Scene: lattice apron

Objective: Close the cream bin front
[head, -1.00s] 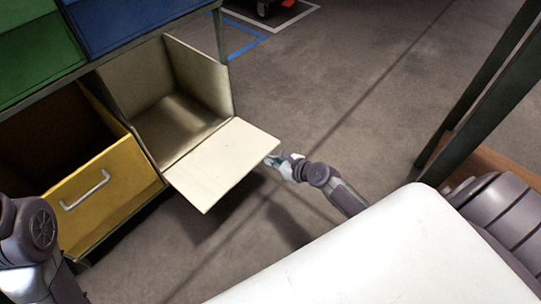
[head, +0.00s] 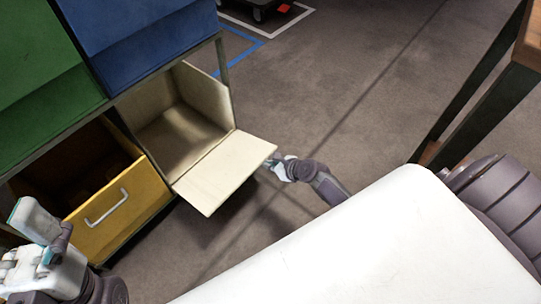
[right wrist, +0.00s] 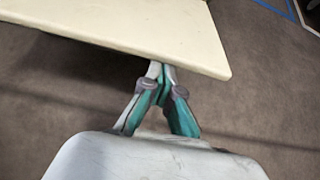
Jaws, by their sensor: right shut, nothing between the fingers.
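The cream bin (head: 190,117) sits in the rack with its flat front (head: 228,172) folded down and outward, so the bin stands open and looks empty. My right gripper (head: 270,162) is shut and empty at the front's outer right corner region. In the right wrist view, the front (right wrist: 130,22) spans the top, and the gripper's closed fingertips (right wrist: 161,68) meet its near edge. The tips seem to be at or just under that edge; contact is unclear. My left gripper (head: 38,238) is at the lower left, away from the cream bin; its finger opening is unclear.
A yellow bin (head: 117,212) with a grey handle is just left of the cream one, near my left gripper. Blue (head: 150,40) and green (head: 45,90) bins are above. A dark-legged table (head: 490,90) stands right. The floor between is open.

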